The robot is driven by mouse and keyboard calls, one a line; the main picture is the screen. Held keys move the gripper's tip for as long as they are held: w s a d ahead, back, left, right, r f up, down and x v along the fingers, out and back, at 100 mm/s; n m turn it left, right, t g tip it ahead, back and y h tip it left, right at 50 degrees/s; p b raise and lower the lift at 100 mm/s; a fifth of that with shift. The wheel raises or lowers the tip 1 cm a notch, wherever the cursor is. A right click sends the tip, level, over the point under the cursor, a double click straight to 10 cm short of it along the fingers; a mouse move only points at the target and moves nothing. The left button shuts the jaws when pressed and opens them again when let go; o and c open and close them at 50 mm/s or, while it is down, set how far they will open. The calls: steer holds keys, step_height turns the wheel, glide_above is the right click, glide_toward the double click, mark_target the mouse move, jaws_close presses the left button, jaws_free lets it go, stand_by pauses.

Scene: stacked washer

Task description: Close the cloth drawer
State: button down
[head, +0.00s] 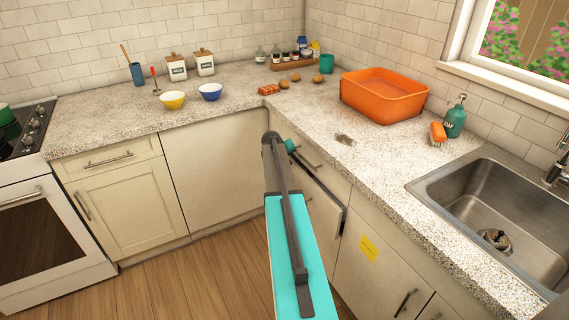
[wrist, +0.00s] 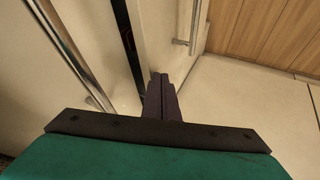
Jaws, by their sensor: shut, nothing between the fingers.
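Below the counter right of the corner, a pale front (head: 327,207) stands slightly out, with a dark gap along its right edge. I cannot tell for sure whether this is the cloth drawer; no cloth shows inside. A closed-looking drawer front (head: 322,171) sits above it. My gripper (wrist: 161,78) is shut and empty in the wrist view. Its tips are at or very near a pale panel (wrist: 158,35) beside a dark gap (wrist: 127,45); contact is unclear. In the head view my arm hides the fingers.
A long bar handle (wrist: 75,50) lies left of my fingers, and a shorter handle (wrist: 192,25) lies right. The wooden floor (head: 200,272) is clear. The countertop holds an orange basin (head: 383,97), bowls and jars. The sink (head: 485,215) is at right.

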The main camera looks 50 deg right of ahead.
steer(key=shift+w+a, duration=0.1)
steer(key=shift+a, duration=0.05)
steer(key=shift+a, duration=0.15)
steer(key=a+r+b, duration=0.1)
steer(key=a+r, duration=0.7)
steer(key=a, duration=0.1)
steer(key=shift+s+b, duration=0.4)
steer(key=shift+s, duration=0.05)
